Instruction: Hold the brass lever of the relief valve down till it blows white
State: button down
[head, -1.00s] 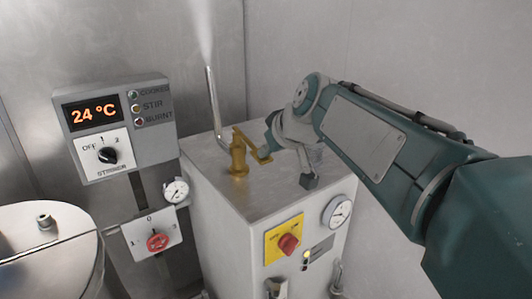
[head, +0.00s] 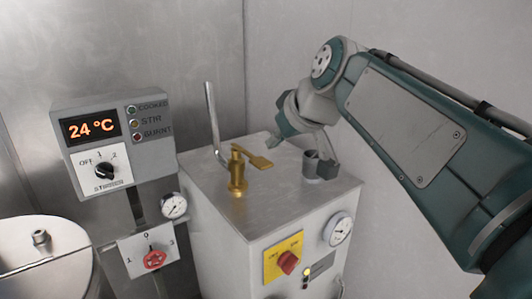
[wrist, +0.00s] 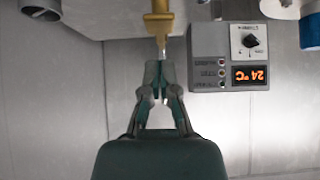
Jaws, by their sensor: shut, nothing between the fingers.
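The relief valve (head: 237,180) is a brass fitting on the top of the pale boiler cabinet. Its brass lever (head: 260,161) sticks out to the right and ends in a flat paddle. A bent metal pipe (head: 212,120) rises behind it, with no white plume at its mouth. My gripper (head: 276,138) is over the right side of the valve, just above the paddle and seemingly apart from it. In the wrist view my gripper (wrist: 160,66) is shut and empty, with brass valve parts (wrist: 159,22) beyond its fingertips.
A control box (head: 118,140) reading 24 °C hangs at left, above a red knob (head: 155,260) and a gauge (head: 173,206). A lidded vessel (head: 40,262) stands at lower left. The cabinet front carries a yellow switch plate (head: 283,257) and a gauge (head: 338,229).

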jog(key=v, duration=0.6)
jog(key=shift+s+d, duration=0.2)
jog(key=shift+s, duration=0.3)
jog(key=shift+f, duration=0.15)
jog(key=s+d+f+m+h, duration=0.1)
jog(key=s+d+f+m, duration=0.1)
jog(key=s+f, duration=0.3)
jog(key=s+d+f+m+g+h, duration=0.1)
jog(key=s+d+f, duration=0.3)
jog(key=f, duration=0.8)
jog(key=s+d+f+m+h, duration=0.3)
jog(key=s+f, duration=0.4)
jog(key=f, duration=0.2)
jog(key=shift+s+f+m+g, duration=0.25)
jog(key=shift+f+m+g, duration=0.05)
jog(key=shift+m+g, duration=0.1)
